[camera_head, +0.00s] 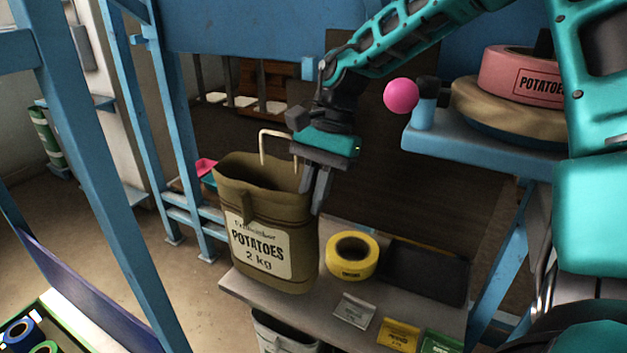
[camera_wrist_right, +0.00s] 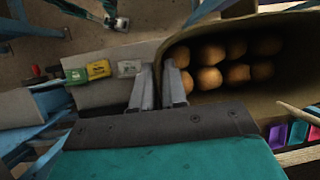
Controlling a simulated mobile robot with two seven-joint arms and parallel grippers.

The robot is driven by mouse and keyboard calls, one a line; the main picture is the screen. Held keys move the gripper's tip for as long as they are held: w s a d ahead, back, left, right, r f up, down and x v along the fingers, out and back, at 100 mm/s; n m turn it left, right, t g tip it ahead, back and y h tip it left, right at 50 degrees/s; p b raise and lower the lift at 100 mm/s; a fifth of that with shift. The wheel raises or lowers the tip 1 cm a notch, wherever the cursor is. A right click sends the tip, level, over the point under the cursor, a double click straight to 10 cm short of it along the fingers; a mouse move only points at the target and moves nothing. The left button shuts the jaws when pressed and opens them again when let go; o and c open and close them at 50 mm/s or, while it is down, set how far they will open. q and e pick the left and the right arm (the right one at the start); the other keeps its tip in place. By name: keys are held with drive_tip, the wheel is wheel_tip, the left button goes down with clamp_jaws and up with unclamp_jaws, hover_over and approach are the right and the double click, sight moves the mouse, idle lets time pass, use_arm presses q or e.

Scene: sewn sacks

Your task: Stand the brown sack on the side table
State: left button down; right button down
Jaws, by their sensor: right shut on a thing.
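The brown sack (camera_head: 262,225), labelled "POTATOES 2 kg", is upright and open at the top, with a pale handle loop at its rim. It is at the left end of a grey table (camera_head: 300,308); I cannot tell whether its base touches the top. My right gripper (camera_head: 318,200) is shut on the sack's right rim. In the right wrist view the fingers (camera_wrist_right: 160,88) are at the wall of the sack (camera_wrist_right: 210,35), and several round brown potatoes (camera_wrist_right: 235,62) lie inside. My left gripper is not in view.
A yellow tape roll (camera_head: 352,256), a black tray (camera_head: 425,272) and several small packets (camera_head: 354,311) lie on the grey table, right of the sack. A blue bench (camera_head: 490,150) at right holds a pink labelled round item (camera_head: 520,75). A blue post (camera_head: 95,180) stands at left.

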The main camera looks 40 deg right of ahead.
sight(310, 227)
drive_tip(key=shift+w+f, duration=0.2)
drive_tip(key=shift+f, duration=1.6)
drive_tip(key=c, duration=1.6)
unclamp_jaws()
drive_tip(key=shift+s+f, duration=0.2)
drive_tip(key=shift+f, duration=0.05)
drive_tip(key=shift+c, duration=0.2)
drive_tip(key=o, duration=0.5)
drive_tip(key=shift+r, duration=0.1)
drive_tip(key=v, duration=1.2)
drive_tip(key=shift+s, duration=0.1)
